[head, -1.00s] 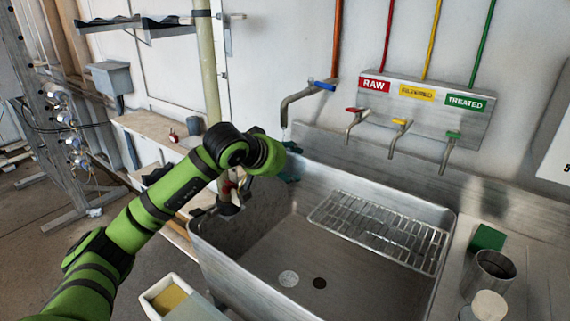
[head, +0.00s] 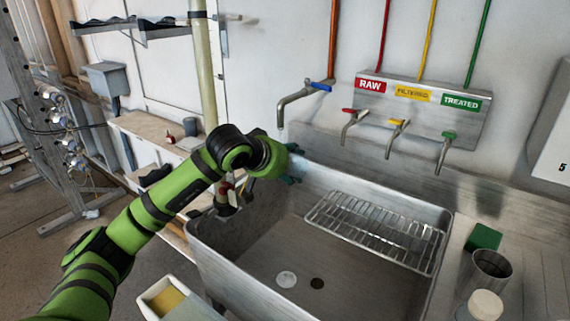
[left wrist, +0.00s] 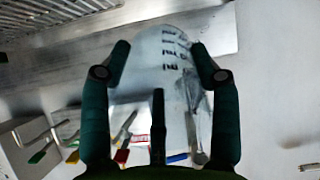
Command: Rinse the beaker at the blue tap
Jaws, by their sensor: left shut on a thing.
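The clear glass beaker (left wrist: 165,65) shows in the left wrist view, with dark printed marks on its wall. My left gripper (left wrist: 159,62) is shut on it, one dark green finger on each side. In the head view my left gripper (head: 291,164) is mostly behind its own wrist, over the sink's back left corner, and the beaker is not clearly visible. The blue tap (head: 305,92) is on the wall, its spout end just above the gripper. A faint pale streak, perhaps water, hangs below the spout. My right gripper is out of view.
The steel sink (head: 250,258) has a wire rack (head: 375,232) over its right part. RAW, FILTERED and TREATED taps (head: 395,135) hang right of the blue tap. A green block (head: 484,237) and a metal cup (head: 492,266) stand on the right counter. The sink's front middle is open.

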